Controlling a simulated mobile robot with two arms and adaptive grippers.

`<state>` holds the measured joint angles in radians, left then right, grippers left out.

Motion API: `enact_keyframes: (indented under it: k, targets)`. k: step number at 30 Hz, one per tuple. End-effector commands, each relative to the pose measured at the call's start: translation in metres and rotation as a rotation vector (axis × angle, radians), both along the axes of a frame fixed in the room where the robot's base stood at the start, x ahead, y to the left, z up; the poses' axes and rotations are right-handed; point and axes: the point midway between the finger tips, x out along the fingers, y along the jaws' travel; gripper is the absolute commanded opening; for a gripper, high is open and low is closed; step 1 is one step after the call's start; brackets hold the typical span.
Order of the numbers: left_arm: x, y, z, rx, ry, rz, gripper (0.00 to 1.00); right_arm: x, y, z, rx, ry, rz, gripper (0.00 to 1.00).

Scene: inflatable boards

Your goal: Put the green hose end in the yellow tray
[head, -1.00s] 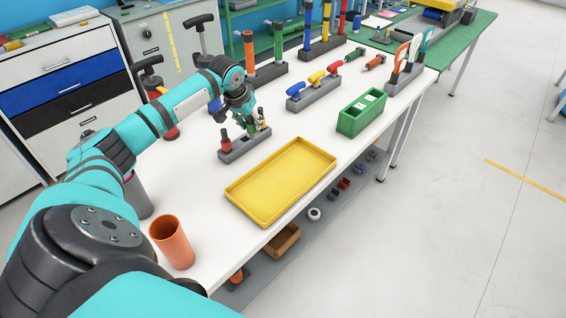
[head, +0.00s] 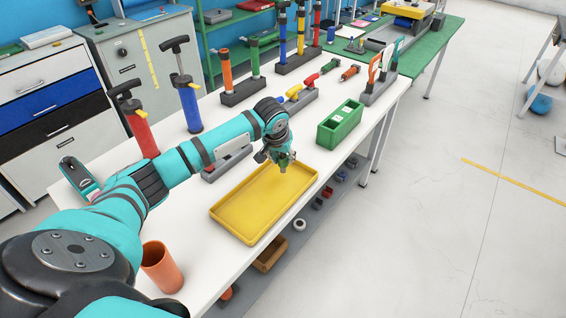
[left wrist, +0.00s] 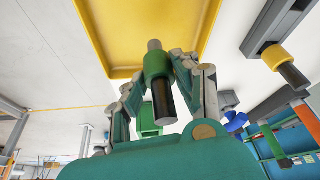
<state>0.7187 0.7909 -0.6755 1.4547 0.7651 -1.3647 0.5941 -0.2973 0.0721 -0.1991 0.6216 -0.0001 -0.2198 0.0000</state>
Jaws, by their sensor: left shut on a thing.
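My left gripper (head: 282,158) is shut on the green hose end (left wrist: 156,68), a green collar with a grey tip and a dark lower part. It holds the hose end over the far part of the yellow tray (head: 245,218). The gripper hides most of the hose end in the head view. The tray lies flat on the white table and looks empty; its rim shows in the left wrist view (left wrist: 92,38). The gap between hose end and tray floor is hard to judge. My right gripper is not in view.
A green bin (head: 340,124) stands right of the tray. An orange cup (head: 161,268) stands near the front edge. Red (head: 140,133) and blue (head: 189,108) pumps stand behind my arm. A grey holder (head: 212,174) is partly hidden by my arm.

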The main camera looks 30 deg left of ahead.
Motion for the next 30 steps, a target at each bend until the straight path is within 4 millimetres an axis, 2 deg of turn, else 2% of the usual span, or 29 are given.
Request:
enact_keyframes:
  k: [3, 7, 18, 19, 24, 30]
  targets:
    - [-0.001, 0.000, -0.018, 0.001, 0.004, 0.001, 0.03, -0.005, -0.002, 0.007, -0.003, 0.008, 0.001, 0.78]
    - [0.000, -0.001, -0.032, 0.000, 0.001, 0.000, 0.03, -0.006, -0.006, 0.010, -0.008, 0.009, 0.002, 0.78]
    - [0.000, -0.001, -0.037, -0.001, 0.000, -0.001, 0.03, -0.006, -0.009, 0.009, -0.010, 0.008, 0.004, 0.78]
    - [0.000, -0.001, -0.037, 0.000, -0.001, -0.001, 0.31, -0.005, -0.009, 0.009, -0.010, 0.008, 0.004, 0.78]
    - [0.000, 0.000, -0.037, 0.000, -0.001, -0.001, 0.53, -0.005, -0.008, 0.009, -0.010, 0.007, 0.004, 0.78]
    - [0.000, 0.000, -0.037, 0.001, -0.001, -0.001, 0.53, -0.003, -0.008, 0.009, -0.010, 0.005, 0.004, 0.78]
